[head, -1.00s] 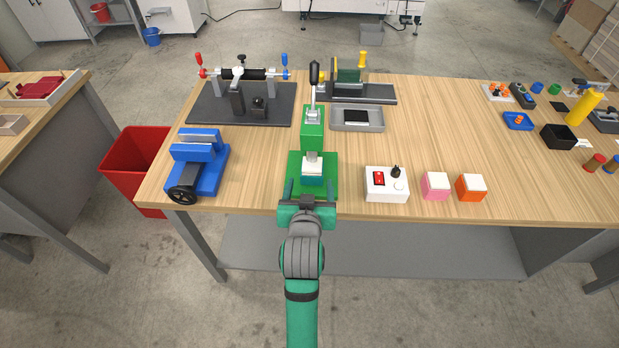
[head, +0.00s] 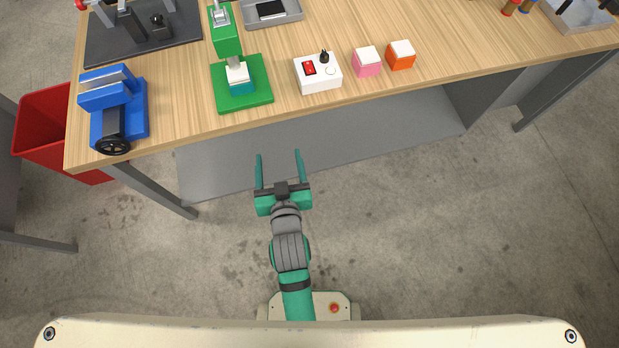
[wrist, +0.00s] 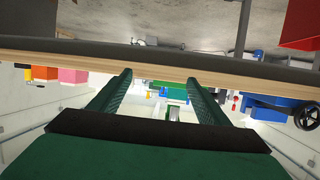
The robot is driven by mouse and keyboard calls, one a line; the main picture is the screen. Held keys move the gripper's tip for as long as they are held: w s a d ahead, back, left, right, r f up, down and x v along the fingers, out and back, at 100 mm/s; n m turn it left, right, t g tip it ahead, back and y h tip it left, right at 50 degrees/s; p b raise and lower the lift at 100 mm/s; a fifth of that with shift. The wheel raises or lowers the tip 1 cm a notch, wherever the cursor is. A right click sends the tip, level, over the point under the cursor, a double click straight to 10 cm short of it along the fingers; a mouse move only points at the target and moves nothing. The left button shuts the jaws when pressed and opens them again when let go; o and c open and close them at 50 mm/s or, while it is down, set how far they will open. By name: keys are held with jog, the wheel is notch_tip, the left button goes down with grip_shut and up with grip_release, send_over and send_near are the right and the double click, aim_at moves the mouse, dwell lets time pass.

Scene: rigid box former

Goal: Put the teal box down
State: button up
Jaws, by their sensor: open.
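The teal box (head: 242,87), with a white top, sits on the green base of the green press (head: 254,94), under its ram, near the table's front edge. My gripper (head: 278,155) is open and empty. It is out over the floor, in front of the table edge and apart from the box. In the wrist view both fingers (wrist: 157,85) are spread with nothing between them.
On the wooden table (head: 190,105), a white switch box (head: 318,75), a pink box (head: 367,66) and an orange box (head: 401,59) stand right of the press. A blue vise (head: 125,110) stands left. A red bin (head: 45,130) is on the floor at left.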

jog(key=s+d+m+h, duration=0.1)
jog(key=s+d, duration=0.3)
jog(key=s, duration=0.7)
jog(key=s+d+r+t+h, duration=0.1)
jog(key=s+d, duration=0.3)
jog(key=s, duration=0.7)
jog(key=shift+s+m, duration=0.2)
jog(key=shift+m, duration=0.2)
jog(key=shift+d, duration=0.1)
jog(key=shift+c, duration=0.3)
